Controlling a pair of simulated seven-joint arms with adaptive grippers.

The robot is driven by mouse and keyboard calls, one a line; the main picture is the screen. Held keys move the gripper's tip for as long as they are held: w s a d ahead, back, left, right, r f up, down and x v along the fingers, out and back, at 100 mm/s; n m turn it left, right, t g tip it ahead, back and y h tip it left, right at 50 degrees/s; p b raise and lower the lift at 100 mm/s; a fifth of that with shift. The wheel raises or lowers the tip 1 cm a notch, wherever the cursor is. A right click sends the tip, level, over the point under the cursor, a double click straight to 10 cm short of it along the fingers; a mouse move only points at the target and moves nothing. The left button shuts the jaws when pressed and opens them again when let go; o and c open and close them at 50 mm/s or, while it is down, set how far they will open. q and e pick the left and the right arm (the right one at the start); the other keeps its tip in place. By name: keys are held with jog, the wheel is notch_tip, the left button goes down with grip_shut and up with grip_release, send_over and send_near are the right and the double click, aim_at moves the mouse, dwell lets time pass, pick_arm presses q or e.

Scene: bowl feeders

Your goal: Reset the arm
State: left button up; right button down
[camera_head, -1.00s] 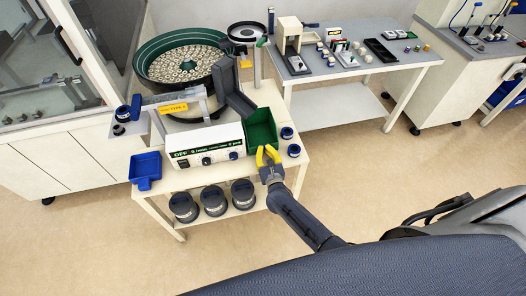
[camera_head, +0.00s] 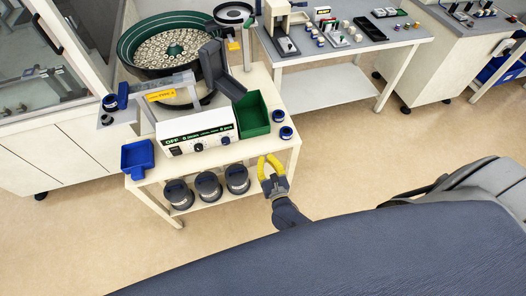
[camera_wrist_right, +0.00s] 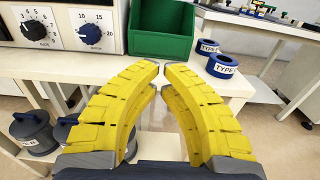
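My right gripper (camera_head: 270,163) has yellow fingers and hangs in front of the bowl feeder's table, below its front right edge. In the right wrist view the fingers (camera_wrist_right: 168,72) curve toward each other with a gap between the tips, and nothing is between them. A green bin (camera_head: 251,115) stands on the table behind the gripper, and it also shows in the right wrist view (camera_wrist_right: 160,28). The gripper is apart from the bin and the table. My left gripper is not in view.
The white control box (camera_head: 197,136) is left of the green bin. Two blue rings (camera_head: 286,132) lie right of the bin. A blue tray (camera_head: 138,157) sits at the left corner. Several dark canisters (camera_head: 208,186) stand on the lower shelf. The floor to the right is open.

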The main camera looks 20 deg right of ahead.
jog(key=s+a+f+n+g+y, duration=0.15)
jog(key=s+f+n+g, duration=0.4)
jog(key=f+n, duration=0.8)
jog(key=s+f+n+g+y, duration=0.25)
jog(key=s+f+n, duration=0.55)
jog(key=f+n, duration=0.55)
jog(key=s+d+f+n+g+h, duration=0.1)
jog(key=s+d+f+n+g, duration=0.1)
jog(key=s, duration=0.8)
jog(key=s+d+f+n+g+h, duration=0.1)
jog(key=s+d+f+n+g, duration=0.2)
jog(key=s+f+n, duration=0.4)
jog(key=s+d+f+n+g, duration=0.2)
jog(key=s+f, duration=0.4)
jog(key=s, duration=0.9)
jog(key=n+g, duration=0.1)
jog(key=n, duration=0.1)
jog(key=shift+s+d+n+g+h, duration=0.15)
jog(key=shift+d+n+g+h, duration=0.15)
jog(key=shift+h, duration=0.1)
